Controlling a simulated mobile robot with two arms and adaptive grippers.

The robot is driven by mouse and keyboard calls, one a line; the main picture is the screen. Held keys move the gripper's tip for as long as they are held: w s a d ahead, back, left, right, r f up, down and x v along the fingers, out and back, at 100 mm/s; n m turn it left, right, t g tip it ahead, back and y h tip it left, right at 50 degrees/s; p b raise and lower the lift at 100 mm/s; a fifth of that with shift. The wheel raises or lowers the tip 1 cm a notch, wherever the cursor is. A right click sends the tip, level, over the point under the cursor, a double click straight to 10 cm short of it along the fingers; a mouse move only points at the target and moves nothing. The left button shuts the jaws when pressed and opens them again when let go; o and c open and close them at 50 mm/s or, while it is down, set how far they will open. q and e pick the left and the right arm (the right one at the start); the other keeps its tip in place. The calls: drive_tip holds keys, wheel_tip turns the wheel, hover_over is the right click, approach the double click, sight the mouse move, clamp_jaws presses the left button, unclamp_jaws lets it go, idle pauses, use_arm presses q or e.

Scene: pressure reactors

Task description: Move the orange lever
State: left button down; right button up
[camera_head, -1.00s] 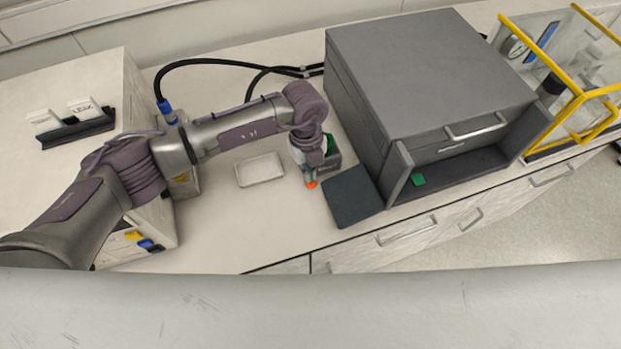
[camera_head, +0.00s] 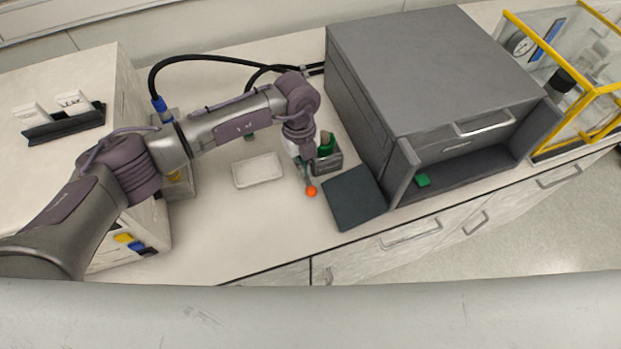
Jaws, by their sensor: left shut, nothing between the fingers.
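The orange lever shows as a small orange ball (camera_head: 311,191) on the counter side of the small grey holder, left of the dark flat pad. My left gripper (camera_head: 304,180) points down just above and behind the ball. Its fingers are shut and look empty. I cannot tell whether the fingertips touch the lever. The rest of the lever is hidden or too small to make out. My right gripper is not in view.
A small dark box (camera_head: 328,162) with a green item stands close to my left gripper's right. A large grey cabinet (camera_head: 420,75) is beyond it, with a dark pad (camera_head: 354,197) in front. A white tray (camera_head: 258,171) lies left. Black hoses (camera_head: 205,60) run behind.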

use_arm(q)
drive_tip(key=shift+r, duration=0.1)
drive_tip(key=shift+r, duration=0.3)
wheel_tip(320, 180, up, 11)
drive_tip(key=w, duration=0.1)
drive_tip(key=shift+a, duration=0.25)
drive_tip(key=shift+w, duration=0.1)
